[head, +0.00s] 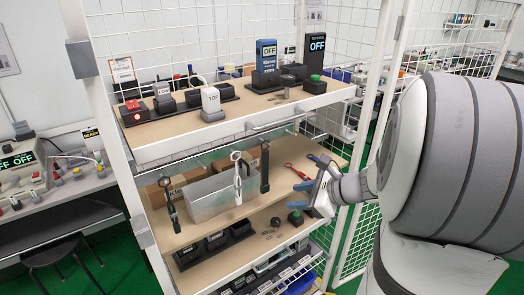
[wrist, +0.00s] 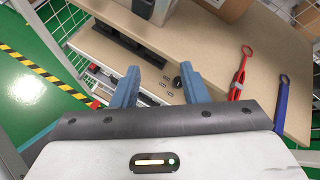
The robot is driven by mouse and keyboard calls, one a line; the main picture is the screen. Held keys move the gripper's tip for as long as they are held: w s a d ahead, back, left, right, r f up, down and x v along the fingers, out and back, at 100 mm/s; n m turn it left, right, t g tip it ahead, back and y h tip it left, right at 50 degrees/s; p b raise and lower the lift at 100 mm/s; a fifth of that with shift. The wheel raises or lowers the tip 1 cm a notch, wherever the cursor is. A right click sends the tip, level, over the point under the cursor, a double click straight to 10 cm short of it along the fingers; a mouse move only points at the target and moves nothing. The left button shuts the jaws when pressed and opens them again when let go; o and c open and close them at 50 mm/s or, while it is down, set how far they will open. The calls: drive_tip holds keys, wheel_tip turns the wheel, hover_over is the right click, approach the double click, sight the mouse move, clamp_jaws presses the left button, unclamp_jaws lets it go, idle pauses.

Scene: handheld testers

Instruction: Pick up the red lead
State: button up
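The red lead (head: 297,172) lies on the middle shelf, left of my gripper (head: 307,181) in the head view. It has a ring at one end and a thicker red body. In the wrist view the red lead (wrist: 239,75) lies flat on the tan board, to the right of my gripper (wrist: 160,82). My gripper's two blue fingers are spread apart with nothing held between them. The red lead is outside the fingers, apart from the right one. A blue lead (wrist: 282,103) lies to its right in the wrist view.
The upper shelf (head: 180,140) holds several testers. A small dark object (wrist: 178,82) sits near the right finger.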

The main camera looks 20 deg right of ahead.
sight(307, 177)
drive_tip(key=w+d+m+t+h, duration=0.2)
drive_tip(key=w+d+m+t, duration=0.15)
drive_tip(key=d+m, duration=0.6)
drive_tip(key=shift+n+t, duration=0.35)
drive_tip(key=shift+n, duration=0.4)
drive_tip(key=x, duration=0.4)
drive_tip(key=d+f+x, duration=0.1)
drive_tip(key=x, duration=0.2)
drive_tip(key=shift+f, duration=0.1)
drive_tip(key=shift+c, duration=0.4)
clamp_jaws()
